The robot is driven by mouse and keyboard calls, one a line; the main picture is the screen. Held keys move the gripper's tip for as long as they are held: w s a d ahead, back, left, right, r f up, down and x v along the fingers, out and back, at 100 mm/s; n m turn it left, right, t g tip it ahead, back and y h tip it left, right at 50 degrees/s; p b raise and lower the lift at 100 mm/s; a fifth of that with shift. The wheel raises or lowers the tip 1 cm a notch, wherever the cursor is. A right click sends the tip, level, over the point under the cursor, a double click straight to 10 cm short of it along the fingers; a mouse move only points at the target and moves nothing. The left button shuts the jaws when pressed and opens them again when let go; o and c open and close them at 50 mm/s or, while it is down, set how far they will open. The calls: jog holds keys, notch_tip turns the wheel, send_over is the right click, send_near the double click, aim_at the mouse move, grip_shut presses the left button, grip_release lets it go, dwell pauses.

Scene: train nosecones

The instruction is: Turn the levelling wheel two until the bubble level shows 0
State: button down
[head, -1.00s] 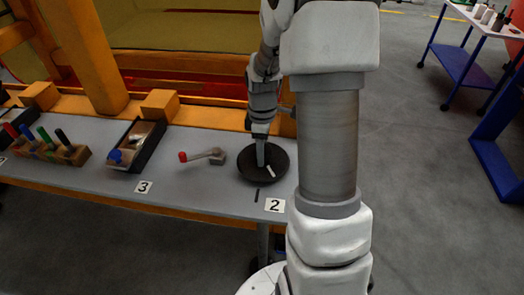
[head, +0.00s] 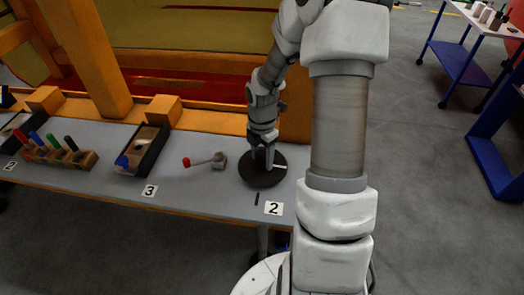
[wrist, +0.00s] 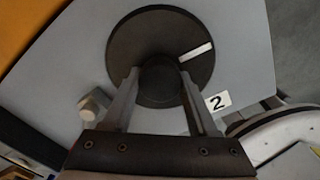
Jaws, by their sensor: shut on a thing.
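Wheel two (head: 252,180) is a dark round disc lying flat on the grey table, by the label "2" (head: 273,208). A white mark (head: 281,167) on the disc points to the right in the head view. It also shows on the upper right of the wheel in the wrist view (wrist: 196,51). My gripper (head: 263,160) points down over the wheel's middle. In the wrist view, my gripper's fingers (wrist: 160,80) are shut on the wheel's dark central hub (wrist: 160,74). I cannot make out a bubble level.
A crank with a red knob (head: 187,162) is left of the wheel. A black tray (head: 150,160) by label "3" (head: 149,191) and a wooden rack of coloured handles (head: 62,150) are further left. An orange frame (head: 205,118) runs behind the table.

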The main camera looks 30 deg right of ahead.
aim_at(262, 155)
jog(key=shift+r+n+p, duration=0.1)
jog(key=shift+n+p, duration=0.75)
jog(key=shift+n, duration=0.35)
jog(key=shift+c, duration=0.9)
grip_release()
notch_tip(262, 155, up, 17)
jog(key=p, duration=0.2)
jog(key=shift+r, duration=0.15)
